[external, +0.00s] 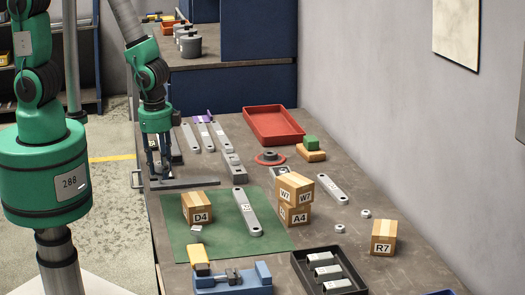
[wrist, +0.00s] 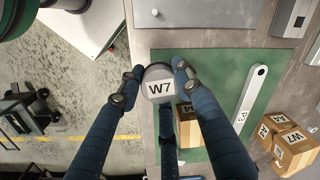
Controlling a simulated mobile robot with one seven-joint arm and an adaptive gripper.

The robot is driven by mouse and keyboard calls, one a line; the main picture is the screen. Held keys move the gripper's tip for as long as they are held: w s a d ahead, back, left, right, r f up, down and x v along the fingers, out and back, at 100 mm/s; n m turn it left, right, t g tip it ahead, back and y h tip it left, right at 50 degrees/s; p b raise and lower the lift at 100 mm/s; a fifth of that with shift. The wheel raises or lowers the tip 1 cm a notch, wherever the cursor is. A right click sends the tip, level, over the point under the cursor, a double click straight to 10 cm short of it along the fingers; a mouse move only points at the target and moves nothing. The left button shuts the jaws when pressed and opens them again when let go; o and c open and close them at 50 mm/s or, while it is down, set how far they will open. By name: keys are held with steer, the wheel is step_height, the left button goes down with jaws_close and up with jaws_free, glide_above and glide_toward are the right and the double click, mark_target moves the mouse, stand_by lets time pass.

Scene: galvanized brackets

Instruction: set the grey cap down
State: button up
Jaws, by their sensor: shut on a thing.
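The grey cap (wrist: 158,75), round with a white W7 label, sits between the fingers of my gripper (wrist: 155,84) in the wrist view. My gripper is shut on it. In the external view my gripper (external: 160,172) points down at the left edge of the workbench, beyond the green mat; I cannot make out the cap there among the dark fingers. In the wrist view the cap overlaps the mat's left edge. How high it is above the bench is unclear.
The green mat (external: 184,247) carries box D4 (external: 197,208) and a long bracket (external: 247,213). A flat grey plate (external: 190,184) lies near my gripper. Stacked boxes (external: 295,188), a red tray (external: 273,124), a black tray (external: 328,272) and a blue vise (external: 232,281) stand around.

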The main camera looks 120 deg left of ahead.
steer(key=shift+m, duration=0.4)
steer(key=w, duration=0.5)
steer(key=w+d+p, duration=0.1)
steer(key=w, duration=0.4)
steer(key=w+r+p, duration=0.1)
steer(key=w, duration=0.5)
steer(key=shift+d, duration=0.15)
steer(key=shift+m, duration=0.4)
steer(key=w+d+p, duration=0.1)
steer(key=w, duration=0.3)
steer(key=w+d+f, duration=0.1)
steer(key=w, duration=0.4)
steer(key=w+d+f+p, duration=0.1)
steer(key=w+d, duration=0.1)
steer(key=w, duration=0.3)
steer(key=shift+p, duration=0.35)
glide_above(294, 245)
steer(key=shift+s+a+f, duration=0.1)
steer(key=shift+a+f, duration=0.05)
steer(key=shift+f, duration=0.6)
steer(key=shift+f, duration=1.75)
steer(key=shift+f, duration=0.45)
